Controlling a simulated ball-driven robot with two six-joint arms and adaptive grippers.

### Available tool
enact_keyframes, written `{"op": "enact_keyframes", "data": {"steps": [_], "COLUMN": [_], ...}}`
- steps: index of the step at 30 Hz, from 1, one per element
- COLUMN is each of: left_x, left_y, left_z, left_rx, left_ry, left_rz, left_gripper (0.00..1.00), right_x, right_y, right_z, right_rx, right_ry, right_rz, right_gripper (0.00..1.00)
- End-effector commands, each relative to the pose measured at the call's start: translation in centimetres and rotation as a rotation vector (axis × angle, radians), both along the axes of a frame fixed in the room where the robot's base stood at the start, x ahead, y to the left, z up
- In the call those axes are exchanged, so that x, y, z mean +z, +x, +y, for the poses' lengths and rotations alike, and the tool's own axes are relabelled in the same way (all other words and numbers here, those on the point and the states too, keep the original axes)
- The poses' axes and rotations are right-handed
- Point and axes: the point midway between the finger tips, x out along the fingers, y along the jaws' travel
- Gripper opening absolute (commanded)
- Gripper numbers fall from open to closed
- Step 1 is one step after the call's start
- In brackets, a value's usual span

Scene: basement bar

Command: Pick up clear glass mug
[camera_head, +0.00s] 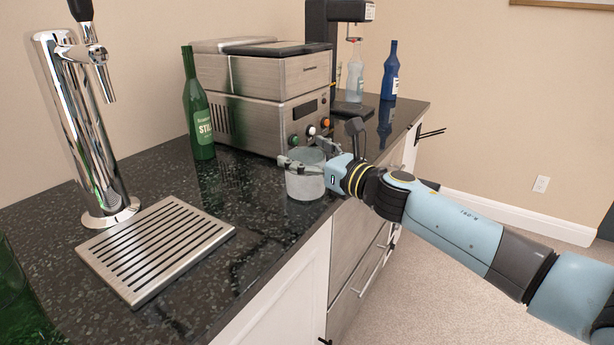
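The clear glass mug (305,186) is upright at the front edge of the dark counter, before the metal machine. My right gripper (301,155) comes in from the right at the height of the mug's rim. Its fingers are spread, one across the near left side of the rim and one at the far side. I cannot tell whether they touch the glass. Part of the mug's upper side and rim is hidden by the fingers. My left gripper is not in view.
A metal machine (262,112) stands behind the mug, and a green bottle (200,120) is left of it. A chrome tap (78,130) and drip tray (155,245) are at left. A blue bottle (390,72) and a clear bottle (355,75) stand at the back.

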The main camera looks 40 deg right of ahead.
Motion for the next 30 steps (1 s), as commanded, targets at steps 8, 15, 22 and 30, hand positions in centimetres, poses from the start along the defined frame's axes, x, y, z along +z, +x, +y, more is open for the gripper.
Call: {"op": "enact_keyframes", "data": {"steps": [8,15,22,30], "left_x": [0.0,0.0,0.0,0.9], "left_y": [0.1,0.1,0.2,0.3], "left_z": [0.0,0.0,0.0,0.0], "left_rx": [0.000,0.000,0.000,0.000], "left_ry": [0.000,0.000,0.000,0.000], "left_rz": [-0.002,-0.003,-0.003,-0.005], "left_gripper": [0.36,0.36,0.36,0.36], "right_x": [0.0,0.0,0.1,1.4], "right_y": [0.0,0.0,0.0,0.3], "right_z": [0.0,0.0,0.0,-0.9], "right_rx": [0.000,0.000,0.000,-0.001], "right_ry": [0.000,0.000,0.000,-0.002], "right_rz": [0.000,0.000,-0.001,-0.001], "right_gripper": [0.47,0.15,0.15,0.15]}}
